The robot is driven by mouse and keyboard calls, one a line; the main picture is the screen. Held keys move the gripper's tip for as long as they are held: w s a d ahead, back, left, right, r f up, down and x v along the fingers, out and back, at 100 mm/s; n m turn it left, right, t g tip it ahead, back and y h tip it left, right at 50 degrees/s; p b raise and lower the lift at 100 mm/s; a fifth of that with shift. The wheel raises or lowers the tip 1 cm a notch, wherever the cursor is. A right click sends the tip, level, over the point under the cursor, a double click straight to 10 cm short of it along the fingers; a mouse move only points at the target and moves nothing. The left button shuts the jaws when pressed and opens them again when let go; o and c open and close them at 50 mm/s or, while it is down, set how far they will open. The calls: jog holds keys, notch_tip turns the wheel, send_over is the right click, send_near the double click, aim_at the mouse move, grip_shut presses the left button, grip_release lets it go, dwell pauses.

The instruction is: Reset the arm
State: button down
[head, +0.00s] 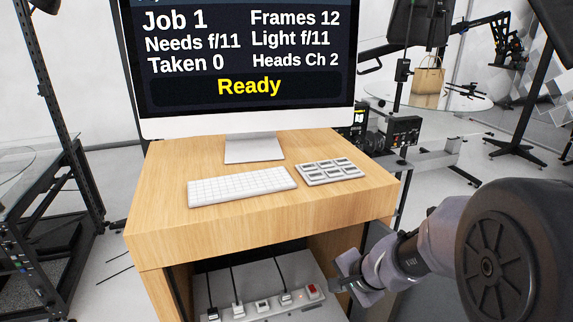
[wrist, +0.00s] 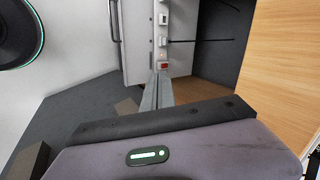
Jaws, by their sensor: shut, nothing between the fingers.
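My arm reaches in from the right in the head view. My gripper (head: 335,285) is at the right side of the desk's open lower compartment, close to a power strip (head: 262,299) with a red switch (head: 312,291). In the wrist view my gripper (wrist: 160,78) has its two grey fingers together, with nothing between them. The fingertips point at the red switch end of the power strip (wrist: 142,45). I cannot tell whether they touch it.
The wooden desk (head: 150,215) carries a monitor (head: 240,123) reading "Ready", a white keyboard (head: 240,186) and a keypad (head: 330,171). Several plugs with black cables stand in the strip. The desk's side panel (wrist: 270,75) is close on the right in the wrist view. A black rack (head: 45,240) stands left.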

jog(key=s+a+r+n, duration=0.4)
jog(key=s+r, duration=0.6)
jog(key=r, duration=0.1)
jog(key=s+d+r+n, duration=0.1)
jog(key=s, duration=0.6)
jog(key=s+d+r+n+h, duration=0.1)
jog(key=s+r, duration=0.1)
jog(key=s, duration=0.5)
jog(key=shift+s+d+r+n, duration=0.2)
jog(key=shift+r+n, duration=0.1)
jog(key=shift+n, duration=0.1)
jog(key=shift+w, duration=0.1)
